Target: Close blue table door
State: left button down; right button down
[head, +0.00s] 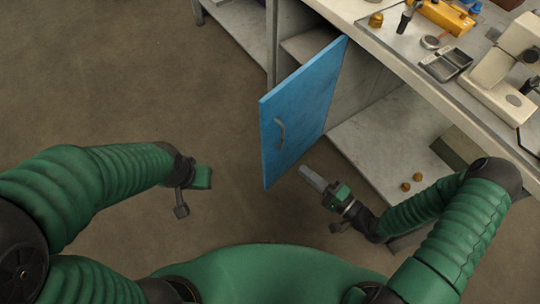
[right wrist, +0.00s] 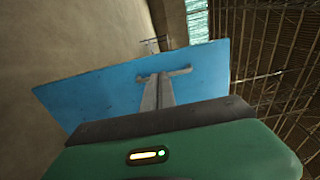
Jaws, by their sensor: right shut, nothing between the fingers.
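The blue door (head: 303,110) stands swung open from the cabinet under the table (head: 440,85). Its grey curved handle (head: 279,133) is on the face turned to the left in the head view. My right gripper (head: 312,178) is shut and empty, just right of the door's lower near corner. In the right wrist view its grey fingers (right wrist: 162,95) show in front of the blue door (right wrist: 105,92); I cannot tell whether they touch it. My left gripper (head: 192,193) hangs well left of the door, its fingers too unclear to read.
The open cabinet has a pale lower shelf (head: 390,135) with small brown round pieces (head: 412,182) on it. A microscope (head: 502,70), a grey tray (head: 446,64) and a yellow tool case (head: 440,14) stand on the table top. The floor left of the door is clear.

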aim_at(266, 140)
jog(key=b+x, duration=0.3)
jog(key=x, duration=0.9)
jog(key=shift+w+a, duration=0.2)
jog(key=shift+a, duration=0.15)
jog(key=shift+w+a+r, duration=0.1)
jog(key=shift+w+a, duration=0.2)
